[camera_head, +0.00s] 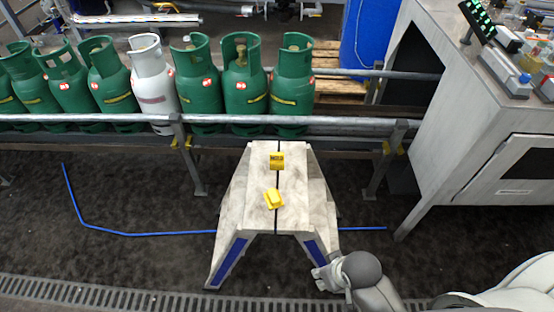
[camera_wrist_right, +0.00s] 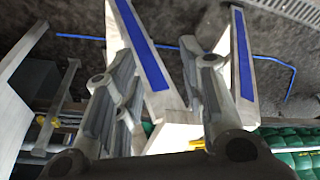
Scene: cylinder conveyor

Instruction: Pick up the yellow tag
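Two small yellow objects rest on the pale step stool. A yellow tag with dark lettering (camera_head: 277,160) is near the back of its top. A second yellow piece (camera_head: 274,199), blocky and without readable lettering, lies closer to me. My right gripper (camera_head: 328,277) is low at the stool's front right leg, apart from both yellow pieces. In the right wrist view its two fingers (camera_wrist_right: 165,65) are spread with nothing held between them, and the stool's blue-striped legs show beyond. My left gripper is out of view.
The step stool (camera_head: 232,215) stands before a metal conveyor rail (camera_head: 340,122). Several green cylinders (camera_head: 200,90) and one white cylinder (camera_head: 153,85) stand on the conveyor. A grey cabinet (camera_head: 430,165) is at right. A blue hose (camera_head: 120,234) lies on the dark floor.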

